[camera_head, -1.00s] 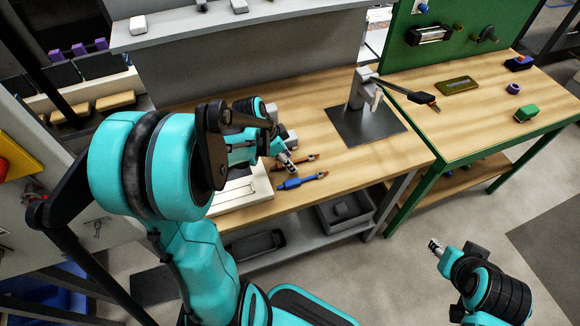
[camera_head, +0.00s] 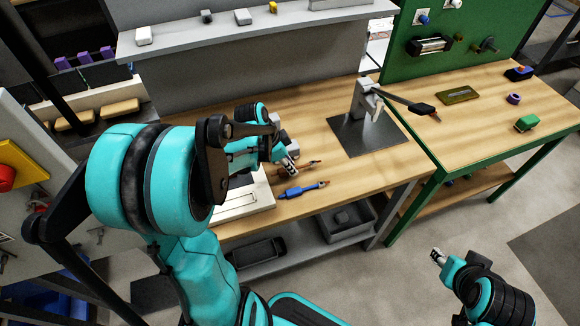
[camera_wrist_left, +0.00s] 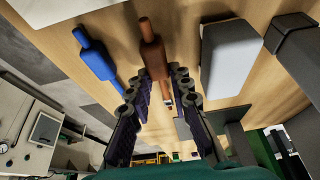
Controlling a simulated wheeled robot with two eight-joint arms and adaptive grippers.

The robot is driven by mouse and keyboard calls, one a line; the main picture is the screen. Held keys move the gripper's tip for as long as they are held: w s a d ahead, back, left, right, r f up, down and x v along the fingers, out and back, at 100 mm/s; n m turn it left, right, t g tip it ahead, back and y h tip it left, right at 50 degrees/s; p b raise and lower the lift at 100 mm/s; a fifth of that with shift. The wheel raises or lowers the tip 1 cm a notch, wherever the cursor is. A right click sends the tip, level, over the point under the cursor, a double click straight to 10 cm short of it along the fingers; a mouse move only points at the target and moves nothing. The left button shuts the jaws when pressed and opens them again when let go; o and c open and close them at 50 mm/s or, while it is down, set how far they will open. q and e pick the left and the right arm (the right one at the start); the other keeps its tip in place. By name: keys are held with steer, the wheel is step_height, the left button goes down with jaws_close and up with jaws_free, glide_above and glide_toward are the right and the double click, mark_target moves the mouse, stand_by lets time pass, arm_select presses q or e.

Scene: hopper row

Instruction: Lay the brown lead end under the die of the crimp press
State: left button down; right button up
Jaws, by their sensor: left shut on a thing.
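The brown lead (camera_head: 306,166) lies close to the wood bench top, its near end hidden by my left gripper (camera_head: 291,168). In the left wrist view my left gripper (camera_wrist_left: 160,84) has its two dark fingers closed around the brown lead (camera_wrist_left: 151,52), whose thick brown part sticks out beyond the fingertips. The crimp press (camera_head: 365,99) stands on a dark grey plate (camera_head: 352,142) to the right, with a long black lever reaching right. The space under its die is too small to make out. My right gripper (camera_head: 437,255) is over the floor, away from the bench; its jaws are unclear.
A blue lead (camera_head: 304,189) lies just in front of the brown one; it also shows in the left wrist view (camera_wrist_left: 95,57). A white tray (camera_head: 250,203) is left of it. Bare bench lies between the leads and the press. A green-framed table (camera_head: 470,115) stands right.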

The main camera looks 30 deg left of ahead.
arm_select(q)
steer(key=r, duration=0.1)
steer(key=r+p, duration=0.1)
steer(key=d+r, duration=0.1)
steer(key=shift+s+r, duration=0.15)
steer(key=shift+s, duration=0.2)
steer(key=s+d+r+p, duration=0.4)
steer(key=s+d+r, duration=0.2)
steer(key=s+d, duration=0.1)
steer(key=shift+d+p, duration=0.35)
steer(key=shift+d, duration=0.05)
arm_select(e)
step_height(320, 180, up, 6)
steer(key=shift+r, duration=0.1)
